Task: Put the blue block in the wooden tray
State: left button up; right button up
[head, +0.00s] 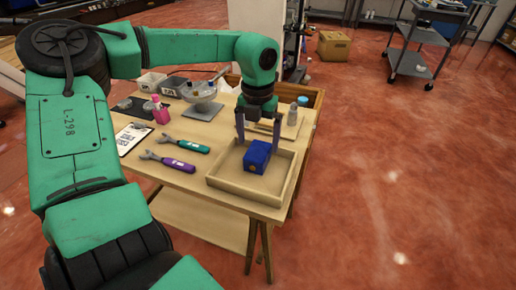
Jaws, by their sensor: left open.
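The blue block (257,158) rests inside the wooden tray (246,190), near the middle of its floor. The tray lies on the front right part of the wooden table. My left gripper (258,140) points down over the tray with its fingers spread apart. The fingertips are above and just behind the block, and a gap to the block's sides shows. I cannot tell the exact height of the fingertips over it. My right gripper does not show.
Wrenches with green (193,146) and purple (180,165) handles lie left of the tray. Small bottles (293,116) stand behind the tray. Floor right of the table is clear.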

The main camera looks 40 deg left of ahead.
aim_at(258, 151)
pick_arm(q)
notch_tip(258, 151, up, 8)
jog(key=shift+f, duration=0.1)
dwell(0.4)
